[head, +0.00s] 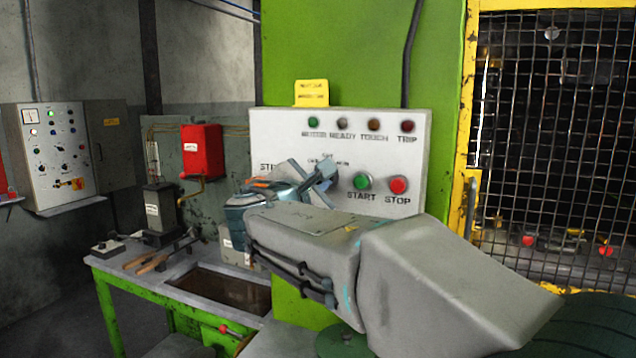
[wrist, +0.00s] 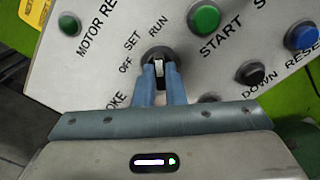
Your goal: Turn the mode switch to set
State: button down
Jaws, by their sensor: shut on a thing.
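The mode switch (wrist: 158,64) is a round dark knob with a pale grip bar, on the light grey control panel (head: 270,130). The labels OFF, SET and RUN arc around it in the wrist view. The pale bar stands nearly upright in that view, roughly towards RUN (wrist: 158,27), with SET (wrist: 131,40) up and left of it; its exact pointing is hard to tell. My gripper (wrist: 160,78) has its two blue fingers on either side of the bar, shut on it. In the head view my gripper (head: 322,172) reaches the panel and hides most of the switch.
Right of the switch are the green START button (head: 363,182) and red STOP button (head: 398,185). Indicator lamps (head: 343,124) line the panel top. A yellow-framed mesh guard (head: 560,130) stands right. A green bench (head: 140,285) with tools stands left.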

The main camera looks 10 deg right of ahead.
jog(key=shift+r, duration=0.1)
jog(key=shift+n+p, duration=2.4)
jog(key=shift+n, duration=1.8)
jog(key=c, duration=1.5)
grip_release()
